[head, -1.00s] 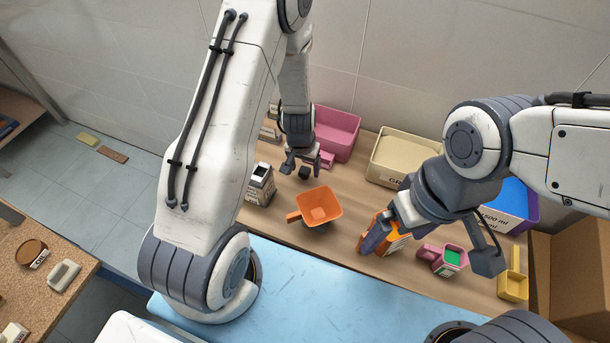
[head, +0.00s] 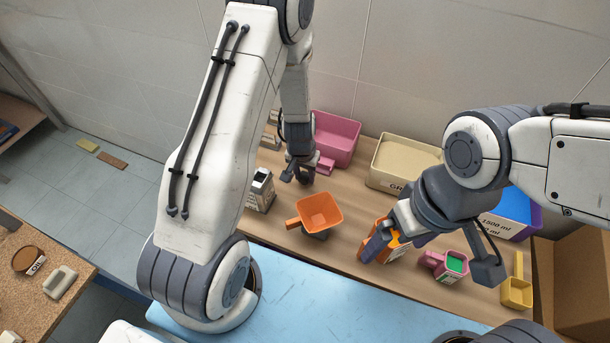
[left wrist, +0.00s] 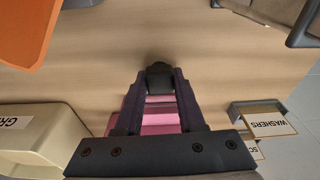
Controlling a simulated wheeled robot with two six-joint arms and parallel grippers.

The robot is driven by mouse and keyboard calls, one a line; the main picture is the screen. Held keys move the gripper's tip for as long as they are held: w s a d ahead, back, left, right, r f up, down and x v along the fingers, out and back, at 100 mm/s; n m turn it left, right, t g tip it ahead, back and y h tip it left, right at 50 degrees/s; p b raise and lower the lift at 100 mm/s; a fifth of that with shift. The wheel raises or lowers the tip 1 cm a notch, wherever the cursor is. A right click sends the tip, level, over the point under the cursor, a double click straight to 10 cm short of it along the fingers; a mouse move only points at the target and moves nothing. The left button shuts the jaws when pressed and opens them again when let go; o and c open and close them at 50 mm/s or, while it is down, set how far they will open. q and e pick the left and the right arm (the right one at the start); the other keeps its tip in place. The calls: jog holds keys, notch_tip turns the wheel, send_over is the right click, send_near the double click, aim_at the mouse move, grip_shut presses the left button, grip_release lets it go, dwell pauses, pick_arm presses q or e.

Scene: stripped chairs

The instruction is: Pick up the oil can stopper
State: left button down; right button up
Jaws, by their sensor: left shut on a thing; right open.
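The oil can stopper is a small dark block (left wrist: 160,78), held between the fingertips of my left gripper (head: 303,177) in the left wrist view. My left gripper points down over the wooden table, in front of the pink bin, and its fingers are shut on the stopper. In the head view the stopper is mostly hidden by the fingers. I cannot tell whether it still touches the table. My right gripper (head: 380,240) is open, its fingers beside an orange container (head: 397,251) with a white label, which it partly hides.
An orange scoop (head: 319,210) lies to the right of my left gripper, and a grey-and-white container (head: 261,189) stands to its left. Behind are a pink bin (head: 336,134) and a cream bin (head: 401,158). A pink cup (head: 436,261) and yellow scoop (head: 517,291) lie at right.

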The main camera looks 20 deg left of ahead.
aim_at(307, 174)
pick_arm(q)
jog(key=r+p, duration=0.4)
jog(key=r, duration=0.1)
jog(key=shift+s+d+p, duration=0.1)
jog(key=shift+d+p, duration=0.1)
jog(key=shift+p, duration=0.1)
jog(key=s+d+r+p, duration=0.4)
jog(key=s+d+r, duration=0.1)
jog(key=d, duration=0.5)
jog(key=shift+r+p, duration=0.3)
jog(key=shift+p, duration=0.05)
jog(key=shift+a, duration=0.1)
